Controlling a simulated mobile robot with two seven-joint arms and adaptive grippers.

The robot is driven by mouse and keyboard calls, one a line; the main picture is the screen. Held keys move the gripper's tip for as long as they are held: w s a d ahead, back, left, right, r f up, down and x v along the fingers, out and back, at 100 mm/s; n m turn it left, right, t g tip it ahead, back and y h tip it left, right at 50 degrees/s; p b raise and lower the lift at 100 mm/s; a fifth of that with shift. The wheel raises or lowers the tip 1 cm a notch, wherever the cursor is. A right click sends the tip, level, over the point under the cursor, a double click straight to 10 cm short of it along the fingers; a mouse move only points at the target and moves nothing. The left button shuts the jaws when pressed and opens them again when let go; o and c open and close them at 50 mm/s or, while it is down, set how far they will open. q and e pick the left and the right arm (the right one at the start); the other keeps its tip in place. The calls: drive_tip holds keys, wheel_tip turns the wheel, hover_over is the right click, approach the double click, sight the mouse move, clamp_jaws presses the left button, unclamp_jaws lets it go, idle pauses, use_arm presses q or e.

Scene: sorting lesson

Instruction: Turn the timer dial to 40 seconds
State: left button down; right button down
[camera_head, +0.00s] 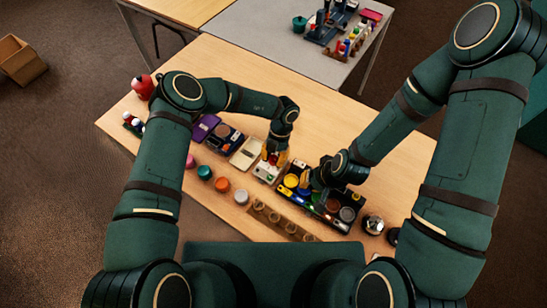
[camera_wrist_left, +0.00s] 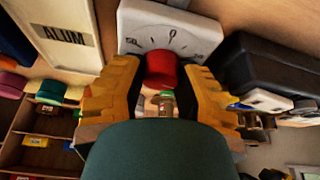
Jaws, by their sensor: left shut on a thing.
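The timer is a white box with dark dial marks, seen in the left wrist view (camera_wrist_left: 190,36) and on the table in the head view (camera_head: 265,172). Its red dial knob (camera_wrist_left: 161,66) sits between the yellow fingers of my left gripper (camera_wrist_left: 160,75), which is shut on it. In the head view my left gripper (camera_head: 273,156) is over the timer, and the knob is largely hidden.
A cream box (camera_head: 247,153), marked ALUM in the left wrist view (camera_wrist_left: 62,35), stands left of the timer. A purple-lidded case (camera_head: 205,128) is farther left. Coloured jars, a wooden holder (camera_head: 286,226) and a metal ball (camera_head: 372,224) line the near edge. The table's far side is clear.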

use_arm(q)
drive_tip(key=m+y, duration=0.1)
drive_tip(key=m, duration=0.2)
drive_tip(key=m+t+y, duration=0.1)
drive_tip(key=m, duration=0.2)
drive_tip(key=shift+s+m+t+p, duration=0.15)
drive_tip(key=shift+m+t+p, duration=0.15)
drive_tip(key=m+t, duration=0.1)
drive_tip(key=m, duration=0.2)
drive_tip(key=shift+m+p, duration=0.3)
drive_tip(key=m+t, duration=0.1)
drive_tip(key=m, duration=0.2)
drive_tip(key=shift+m+t+y+p, duration=0.3)
drive_tip(key=shift+p, duration=0.05)
drive_tip(key=m+t, duration=0.1)
drive_tip(key=m, duration=0.2)
drive_tip(key=shift+m+p, duration=0.3)
drive_tip(key=shift+p, duration=0.05)
drive_tip(key=m+t+h, duration=0.1)
drive_tip(key=m, duration=0.2)
drive_tip(key=shift+a+m+t, duration=0.1)
drive_tip(key=shift+m+t, duration=0.2)
drive_tip(key=m+h, duration=0.1)
drive_tip(key=m, duration=0.1)
drive_tip(key=m+t+h, duration=0.1)
drive_tip(key=m, duration=0.2)
drive_tip(key=shift+f, duration=0.1)
drive_tip(key=shift+m, duration=0.3)
